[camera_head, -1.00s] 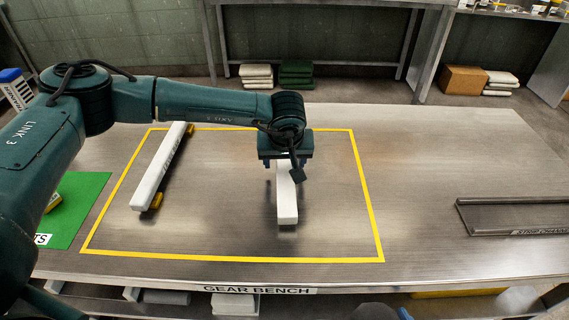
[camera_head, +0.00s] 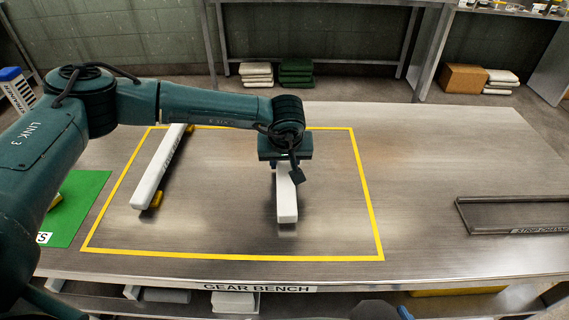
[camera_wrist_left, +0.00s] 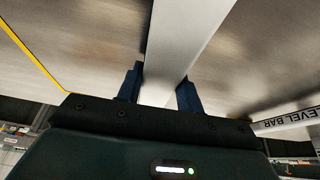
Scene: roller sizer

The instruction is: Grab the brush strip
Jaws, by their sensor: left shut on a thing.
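The brush strip is a long white bar (camera_head: 287,205) inside the yellow outline on the bench, pointing toward the near edge. My left gripper (camera_head: 286,165) is above its far part, with the fingertips mostly hidden by the wrist in the head view. In the left wrist view the two blue fingers (camera_wrist_left: 158,88) are shut on either side of the white strip (camera_wrist_left: 185,40). A shadow shows below the strip's near end, which appears slightly above the bench. My right gripper is not in view.
A white level bar (camera_head: 160,170) with yellow feet lies to the left inside the yellow outline. A green mat (camera_head: 80,205) is at the far left. A dark metal tray (camera_head: 480,217) lies at the right. The bench between strip and tray is clear.

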